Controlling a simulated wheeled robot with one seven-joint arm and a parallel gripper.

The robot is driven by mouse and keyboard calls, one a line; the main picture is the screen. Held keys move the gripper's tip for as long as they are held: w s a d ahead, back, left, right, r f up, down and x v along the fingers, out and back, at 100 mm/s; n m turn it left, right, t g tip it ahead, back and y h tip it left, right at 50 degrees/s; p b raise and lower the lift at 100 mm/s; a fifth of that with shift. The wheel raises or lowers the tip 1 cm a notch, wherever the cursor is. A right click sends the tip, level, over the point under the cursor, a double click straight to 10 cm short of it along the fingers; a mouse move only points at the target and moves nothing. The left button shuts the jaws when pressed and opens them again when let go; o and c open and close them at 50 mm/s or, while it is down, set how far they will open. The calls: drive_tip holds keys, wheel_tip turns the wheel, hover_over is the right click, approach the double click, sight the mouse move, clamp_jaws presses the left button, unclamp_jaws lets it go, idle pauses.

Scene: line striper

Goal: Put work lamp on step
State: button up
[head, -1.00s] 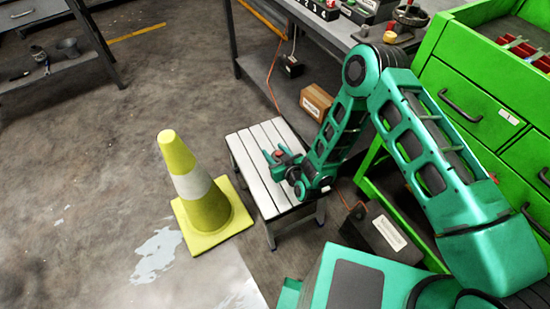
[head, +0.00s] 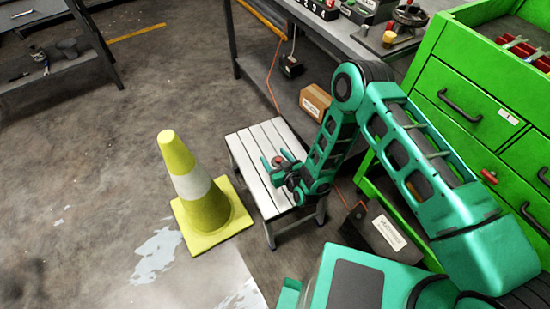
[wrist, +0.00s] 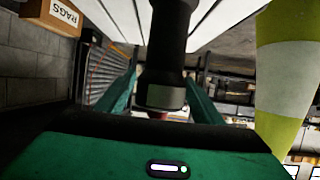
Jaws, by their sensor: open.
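The work lamp (wrist: 163,60) is a dark cylinder standing on the step, between my fingers in the wrist view. In the head view its small reddish top (head: 277,161) shows between the fingertips. My gripper (head: 276,160) is open above the step, with a finger on each side of the lamp. Part of the lamp is hidden by my gripper in the head view.
A yellow-and-white cone (head: 198,190) stands just left of the step. A cardboard box (head: 315,101) sits on the workbench's lower shelf, behind the step. A green drawer cabinet (head: 470,110) and a dark box (head: 385,235) are on the right. Open floor lies to the left.

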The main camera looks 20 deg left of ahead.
drive_tip(key=v, duration=1.2)
drive_tip(key=shift+r, duration=0.1)
